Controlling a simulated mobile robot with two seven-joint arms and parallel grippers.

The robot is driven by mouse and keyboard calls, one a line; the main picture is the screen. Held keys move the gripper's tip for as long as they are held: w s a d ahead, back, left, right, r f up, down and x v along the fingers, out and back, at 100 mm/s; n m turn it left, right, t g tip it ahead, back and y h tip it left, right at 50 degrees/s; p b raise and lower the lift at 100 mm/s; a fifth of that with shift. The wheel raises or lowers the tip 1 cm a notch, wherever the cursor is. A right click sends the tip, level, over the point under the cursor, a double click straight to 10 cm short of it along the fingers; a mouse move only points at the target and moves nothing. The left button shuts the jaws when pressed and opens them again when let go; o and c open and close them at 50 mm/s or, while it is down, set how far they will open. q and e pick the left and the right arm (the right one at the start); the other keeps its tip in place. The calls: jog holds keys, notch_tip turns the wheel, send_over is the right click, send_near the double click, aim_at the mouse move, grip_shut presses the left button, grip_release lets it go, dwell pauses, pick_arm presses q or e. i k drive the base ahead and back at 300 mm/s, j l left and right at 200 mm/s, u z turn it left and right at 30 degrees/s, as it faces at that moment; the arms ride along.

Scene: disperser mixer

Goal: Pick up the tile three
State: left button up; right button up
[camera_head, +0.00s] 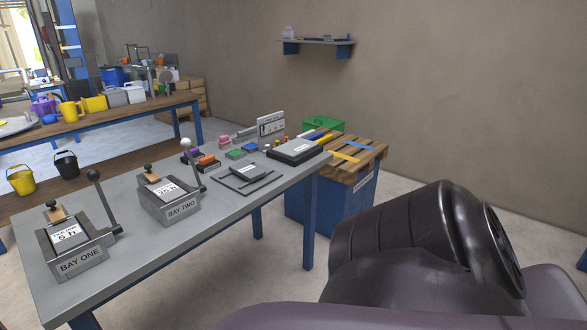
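No mark reading three is legible, so I cannot tell which piece is tile three. Bay one (80,265) is a grey fixture at the table's near left, bearing a dark tile with a white label (67,235) that seems to read "5 h". Bay two (182,209) stands behind it and bears a similar tile with a label (167,190) that seems to read "25 h". A dark flat piece with a pale label (250,167) lies on a dark plate (232,183) farther right. Neither gripper is in view; a dark arm link of mine fills the lower right.
The grey table (140,262) also holds a black flat case (295,151), small coloured blocks and an upright sign (271,125). Levers with knobs rise beside both bays. A blue bin topped by a wooden pallet (352,160) stands at the far end. Open floor lies before the table.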

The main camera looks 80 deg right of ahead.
aim_at(251, 172)
jog(key=z, duration=0.4)
jog(key=j+z, duration=0.1)
jog(key=z, duration=0.75)
jog(key=k+z, duration=0.1)
jog(key=z, duration=0.3)
jog(key=j+z, duration=0.1)
jog(key=z, duration=0.3)
jog(key=i+l+u, duration=0.1)
jog(key=i+u, duration=0.25)
jog(key=i, duration=0.15)
